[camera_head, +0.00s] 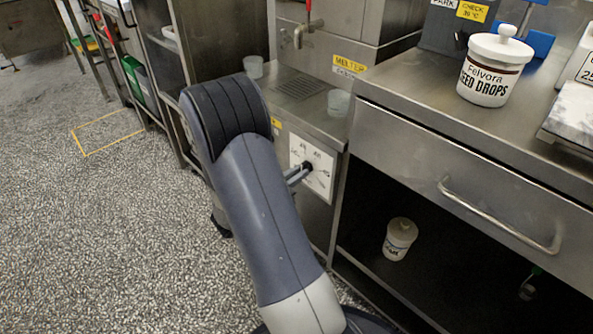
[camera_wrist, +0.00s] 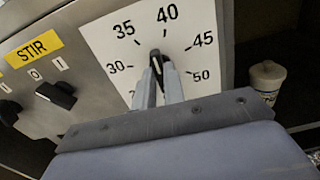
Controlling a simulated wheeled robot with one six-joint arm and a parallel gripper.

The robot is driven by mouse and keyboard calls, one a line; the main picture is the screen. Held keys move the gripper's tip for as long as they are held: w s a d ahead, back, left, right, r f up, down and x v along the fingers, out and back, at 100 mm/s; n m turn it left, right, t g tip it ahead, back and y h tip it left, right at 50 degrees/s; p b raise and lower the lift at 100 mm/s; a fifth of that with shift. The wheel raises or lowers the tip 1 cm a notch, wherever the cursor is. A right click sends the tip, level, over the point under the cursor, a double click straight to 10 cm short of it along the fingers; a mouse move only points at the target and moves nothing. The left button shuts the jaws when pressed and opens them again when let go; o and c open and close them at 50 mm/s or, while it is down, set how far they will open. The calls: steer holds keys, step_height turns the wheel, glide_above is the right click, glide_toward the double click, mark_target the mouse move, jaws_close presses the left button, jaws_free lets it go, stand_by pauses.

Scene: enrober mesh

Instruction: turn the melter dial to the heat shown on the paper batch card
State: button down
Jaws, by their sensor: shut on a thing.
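The melter dial is a black knob on a white plate (camera_head: 322,158) on the steel front below the yellow MELTER label (camera_head: 348,64). In the wrist view the plate (camera_wrist: 112,52) shows numbers from 30 to 50. My gripper (camera_wrist: 160,68) is shut on the knob (camera_wrist: 155,55), one finger on each side. The knob's narrow end points up, roughly toward 40; its exact reading is hard to tell. In the head view my gripper (camera_head: 297,174) reaches the dial from the left. No paper batch card is clearly identifiable.
A yellow CHECK label (camera_head: 473,10) shows a small number, perhaps 38 °C. A STIR switch (camera_wrist: 57,94) sits left of the dial. A white jar (camera_head: 490,72) stands on the right counter, and a smaller jar (camera_head: 399,239) on the shelf below. The floor at left is clear.

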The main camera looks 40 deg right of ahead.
steer(key=n+p, duration=0.1)
steer(key=p, duration=0.1)
steer(key=n+p, duration=0.2)
steer(key=shift+r, duration=0.3)
steer(key=n+p, duration=0.5)
steer(key=shift+w, duration=0.1)
steer(key=shift+f+n+p, duration=0.2)
steer(key=shift+n+p, duration=1.15)
steer(key=shift+n, duration=0.4)
steer(key=shift+f+n+p, duration=0.15)
steer(key=shift+n+p, duration=1.2)
steer(key=shift+n, duration=0.4)
steer(key=c, duration=1.5)
jaws_free()
steer(key=shift+a, duration=0.1)
steer(key=a, duration=0.7)
steer(key=a+p, duration=0.1)
steer(key=a, duration=0.2)
steer(key=shift+s+a, duration=0.35)
